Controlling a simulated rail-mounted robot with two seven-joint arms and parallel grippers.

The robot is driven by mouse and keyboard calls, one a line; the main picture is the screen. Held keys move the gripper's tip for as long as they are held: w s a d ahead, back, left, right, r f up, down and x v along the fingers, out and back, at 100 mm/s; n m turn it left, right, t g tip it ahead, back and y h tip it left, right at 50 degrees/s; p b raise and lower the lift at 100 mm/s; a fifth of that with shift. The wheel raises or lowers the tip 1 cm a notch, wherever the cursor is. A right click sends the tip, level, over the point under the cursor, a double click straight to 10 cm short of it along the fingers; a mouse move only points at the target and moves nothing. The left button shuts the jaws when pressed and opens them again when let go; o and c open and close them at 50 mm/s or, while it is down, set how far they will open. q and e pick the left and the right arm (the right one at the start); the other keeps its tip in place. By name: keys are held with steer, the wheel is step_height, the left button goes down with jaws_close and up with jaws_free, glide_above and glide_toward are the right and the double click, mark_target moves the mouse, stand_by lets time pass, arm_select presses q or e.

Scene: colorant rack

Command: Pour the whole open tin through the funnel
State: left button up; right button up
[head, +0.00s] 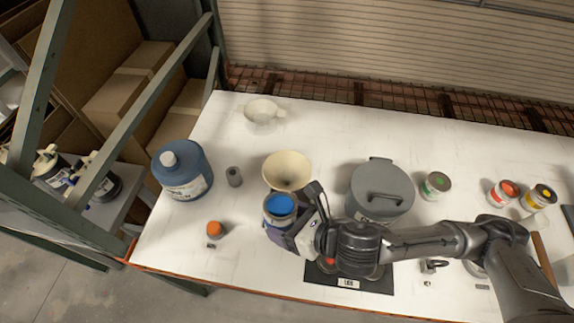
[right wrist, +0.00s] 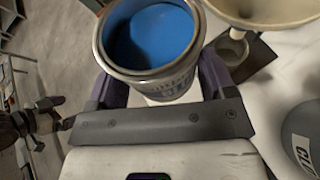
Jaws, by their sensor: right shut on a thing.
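The open tin (head: 279,207) holds blue paint and looks upright. My right gripper (head: 279,222) is shut on it, with a finger on each side of the tin (right wrist: 150,45) in the right wrist view. The cream funnel (head: 287,170) stands just behind the tin in the head view. In the right wrist view the funnel (right wrist: 262,10) is at the top right, its spout over a small grey opening (right wrist: 232,46). What the funnel sits in is mostly hidden in the head view. My left gripper is not in view.
A large grey lidded pot (head: 381,192) stands right of the funnel. A blue jug (head: 182,170) and a small grey cylinder (head: 234,177) are to the left. An orange-topped item (head: 216,230) is near the front edge. A cream cup (head: 263,111) stands behind; small tins (head: 435,185) are at right.

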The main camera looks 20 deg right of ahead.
mark_target(296, 212)
steer(key=r+p, duration=0.1)
steer(key=r, duration=0.1)
steer(key=w+r+g+p, duration=0.1)
steer(key=shift+d+r+m+p, duration=0.25)
steer(key=shift+r+m+p, duration=0.1)
steer(key=shift+m, duration=0.05)
steer(key=shift+f, duration=0.1)
steer(key=shift+r, duration=0.25)
steer(key=shift+w+d, duration=0.1)
steer(key=shift+w+r+m+g+p, duration=0.1)
steer(key=shift+r+m+g+p, duration=0.05)
steer(key=shift+m+g+p, duration=0.2)
steer(key=shift+w+d+r+g+y, duration=0.2)
steer(key=shift+w+r+g+y, duration=0.05)
steer(key=shift+y, duration=0.15)
steer(key=shift+w+d+r+m+p, duration=0.15)
steer(key=shift+r+m+p, duration=0.15)
steer(key=shift+p, duration=0.25)
steer(key=shift+w+r+g+p, duration=0.25)
steer(key=shift+r+g+p, duration=0.15)
steer(key=shift+r+p, duration=0.15)
steer(key=shift+w+d+r+m+p, duration=0.15)
steer(key=shift+r+m+p, duration=0.15)
steer(key=shift+r+m, duration=0.05)
